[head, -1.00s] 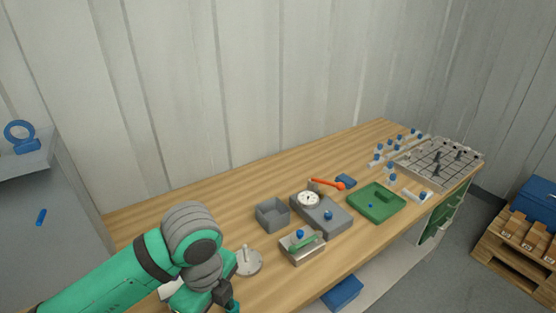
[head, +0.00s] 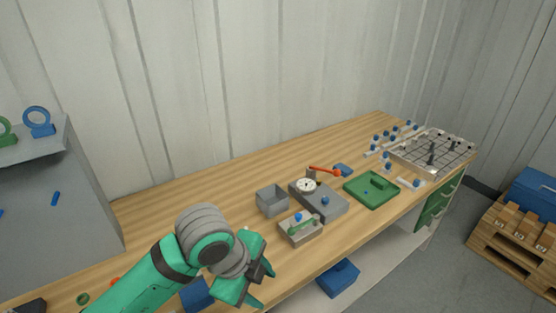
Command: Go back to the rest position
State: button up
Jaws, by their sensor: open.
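My green and grey arm reaches in from the lower left in the head view. My gripper (head: 262,285) is at its end, over the front part of the wooden bench (head: 180,207). Its fingers are open, and I see nothing between them. It is left of and nearer than the small metal block with a green bar (head: 300,230), and apart from it. My arm hides part of the bench behind it.
On the bench stand a grey open box (head: 272,201), a grey block with a dial (head: 325,203), a green tray (head: 371,189) and a metal grid rack (head: 432,151). A grey cabinet (head: 60,215) stands left. A pallet (head: 515,238) is on the floor at right.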

jog(key=w+d+r+n+t+h, duration=0.4)
jog(key=w+d+r+t+h, duration=0.1)
jog(key=d, duration=0.4)
jog(key=w+d+r+n+t+h, duration=0.4)
jog(key=d+r+h, duration=0.1)
jog(key=d, duration=0.5)
jog(key=s+a+f+n+t+y, duration=0.35)
jog(key=s+f+n+y, duration=0.2)
jog(key=f+n, duration=0.4)
jog(key=s+a+f+n+t+y, duration=0.35)
jog(key=s+f+n+y, duration=0.2)
jog(key=f+n, duration=0.4)
jog(key=s+a+f+m+g, duration=0.1)
jog(key=s+a+f, duration=0.1)
jog(key=s, duration=0.6)
jog(key=s+a+f+m+g+y, duration=0.1)
jog(key=s+a+f, duration=0.2)
jog(key=s, duration=0.5)
jog(key=s+a+f+m+g+y, duration=0.1)
jog(key=s+a+f+m, duration=0.1)
jog(key=s, duration=0.6)
jog(key=shift+a+f, duration=0.7)
jog(key=shift+f, duration=0.05)
